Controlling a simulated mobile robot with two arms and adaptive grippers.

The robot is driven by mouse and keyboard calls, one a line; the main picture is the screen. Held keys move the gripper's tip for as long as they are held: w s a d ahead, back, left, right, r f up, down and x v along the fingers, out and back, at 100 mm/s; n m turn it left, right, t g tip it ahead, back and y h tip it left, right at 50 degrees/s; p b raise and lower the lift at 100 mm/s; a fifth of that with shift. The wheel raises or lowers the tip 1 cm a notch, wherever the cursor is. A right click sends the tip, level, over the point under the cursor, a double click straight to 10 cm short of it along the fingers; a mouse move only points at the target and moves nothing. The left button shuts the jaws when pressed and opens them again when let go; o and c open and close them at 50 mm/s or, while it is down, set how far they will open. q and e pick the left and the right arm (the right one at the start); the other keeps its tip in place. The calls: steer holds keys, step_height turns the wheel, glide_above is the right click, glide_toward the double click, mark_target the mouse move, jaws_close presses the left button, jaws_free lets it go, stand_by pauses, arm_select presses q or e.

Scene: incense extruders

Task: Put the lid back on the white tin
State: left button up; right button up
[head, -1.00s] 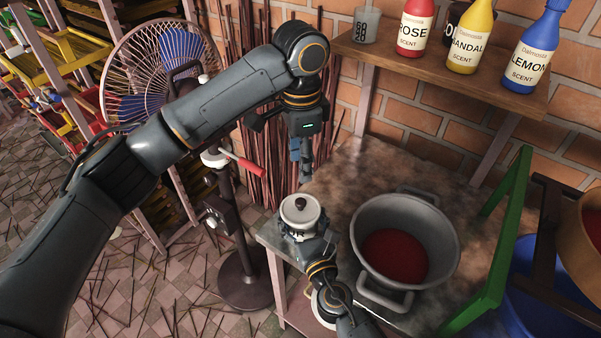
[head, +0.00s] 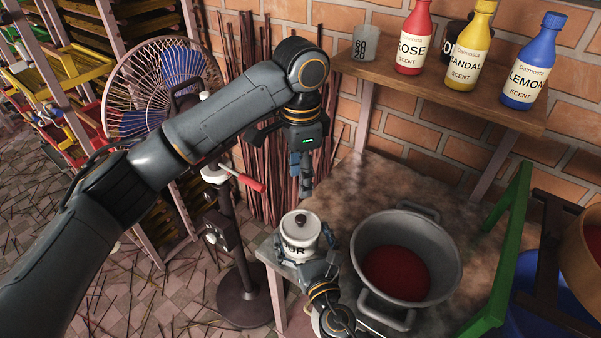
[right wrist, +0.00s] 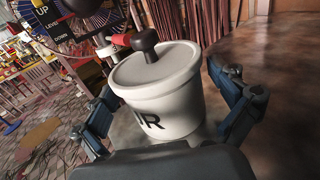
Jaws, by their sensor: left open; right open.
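The white tin (head: 297,249) with black lettering stands upright at the near left corner of the worktable. Its white lid (head: 288,222) with a dark knob (head: 300,219) rests on top and looks level; the right wrist view also shows the tin (right wrist: 165,112), lid (right wrist: 150,68) and knob (right wrist: 146,42). My right gripper (head: 307,250) is open, with one finger on either side of the tin; I cannot tell whether they touch it. My left gripper (head: 306,186) is open and empty above the tin, pointing down, apart from the lid.
A grey pot (head: 408,255) with red contents stands right of the tin on the worktable (head: 375,180). A shelf (head: 430,85) with scent bottles and a grey cup (head: 364,43) is behind. A stand with a red handle (head: 250,183) is to the left.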

steer(key=v, duration=1.1)
